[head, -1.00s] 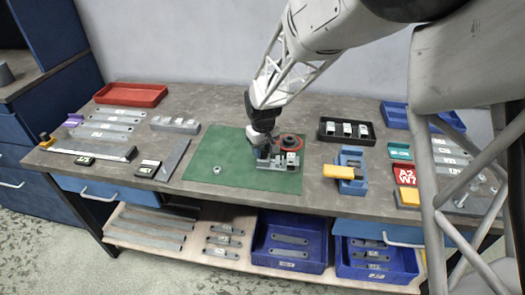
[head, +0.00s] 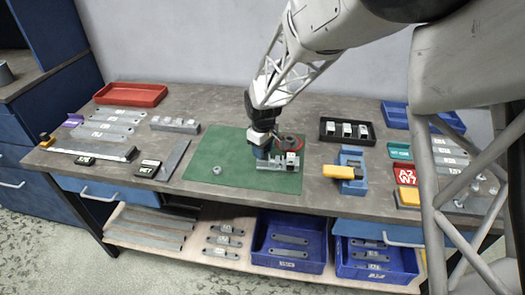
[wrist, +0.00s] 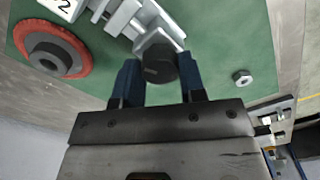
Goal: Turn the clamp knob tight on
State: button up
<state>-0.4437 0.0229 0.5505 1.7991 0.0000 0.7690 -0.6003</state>
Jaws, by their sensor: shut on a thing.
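The clamp (head: 275,162) is a grey metal fixture on the green mat. It also shows at the top of the wrist view (wrist: 122,18). Its dark round knob (wrist: 161,67) sits at the end nearest my gripper. My gripper (wrist: 160,72) has its blue fingers on either side of the knob and is shut on it. In the head view my gripper (head: 261,153) points down at the left end of the clamp and hides the knob.
A red disc with a dark hub (wrist: 50,50) stands beside the clamp. A loose nut (wrist: 242,77) lies on the green mat (head: 222,157). A blue block with a yellow part (head: 345,172) and a black tray (head: 347,131) are to the right. The mat's left part is mostly clear.

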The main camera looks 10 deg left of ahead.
jog(key=n, duration=1.2)
jog(key=shift+n, duration=0.4)
jog(key=o, duration=0.8)
jog(key=shift+r, duration=0.1)
jog(key=shift+r, duration=2.95)
